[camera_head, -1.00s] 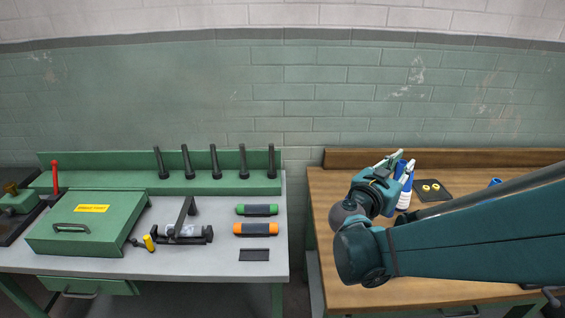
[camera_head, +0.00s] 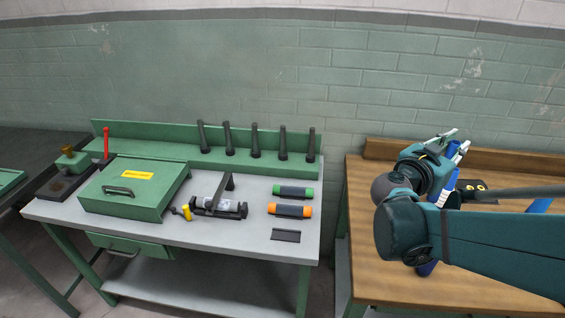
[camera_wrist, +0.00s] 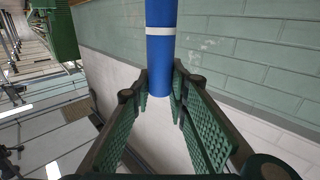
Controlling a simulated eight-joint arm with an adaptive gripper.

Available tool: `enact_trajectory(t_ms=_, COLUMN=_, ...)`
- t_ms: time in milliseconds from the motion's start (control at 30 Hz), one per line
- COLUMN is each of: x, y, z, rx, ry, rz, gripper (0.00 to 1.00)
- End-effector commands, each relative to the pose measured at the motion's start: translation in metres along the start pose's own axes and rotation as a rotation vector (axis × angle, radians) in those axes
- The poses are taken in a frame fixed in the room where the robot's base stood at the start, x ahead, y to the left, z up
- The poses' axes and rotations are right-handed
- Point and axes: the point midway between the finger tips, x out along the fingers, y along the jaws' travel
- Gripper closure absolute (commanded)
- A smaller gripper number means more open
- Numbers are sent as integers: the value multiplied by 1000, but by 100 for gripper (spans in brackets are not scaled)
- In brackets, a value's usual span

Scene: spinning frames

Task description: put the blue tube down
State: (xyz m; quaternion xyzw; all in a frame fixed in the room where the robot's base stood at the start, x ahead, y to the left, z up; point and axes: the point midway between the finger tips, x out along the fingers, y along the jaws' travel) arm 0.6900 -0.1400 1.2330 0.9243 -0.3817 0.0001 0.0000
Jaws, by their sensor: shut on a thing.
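The blue tube (camera_wrist: 162,60) has a white band and runs up out of the top of the wrist view. Its near end sits between the two fingers of my gripper (camera_wrist: 160,82), which is shut on it. In the head view my gripper (camera_head: 450,146) is over the wooden bench, and a blue length with white on it (camera_head: 447,186) shows beside it, partly hidden by my arm. I cannot tell whether the held tube touches the bench.
The wooden bench (camera_head: 375,215) has a clear left front part. A dark mat with yellow rings (camera_head: 481,187) and another blue object (camera_head: 540,205) lie right of my gripper. Left, across a gap, a grey bench (camera_head: 240,237) holds a green box (camera_head: 132,192) and green and orange cylinders (camera_head: 291,201).

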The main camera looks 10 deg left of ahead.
Motion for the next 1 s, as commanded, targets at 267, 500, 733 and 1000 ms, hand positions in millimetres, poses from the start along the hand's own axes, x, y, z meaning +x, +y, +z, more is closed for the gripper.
enact_trajectory(t_ms=267, x=2, y=-55, z=-1, rx=0, ry=0, rz=-129, gripper=94)
enact_trajectory(t_ms=500, x=-2, y=-125, z=-3, rx=1, ry=0, rz=-298, gripper=94)
enact_trajectory(t_ms=733, x=-22, y=-212, z=-5, rx=2, ry=0, rz=-516, gripper=94)
enact_trajectory(t_ms=1000, x=-63, y=-308, z=-6, rx=2, ry=-1, rz=-780, gripper=94)
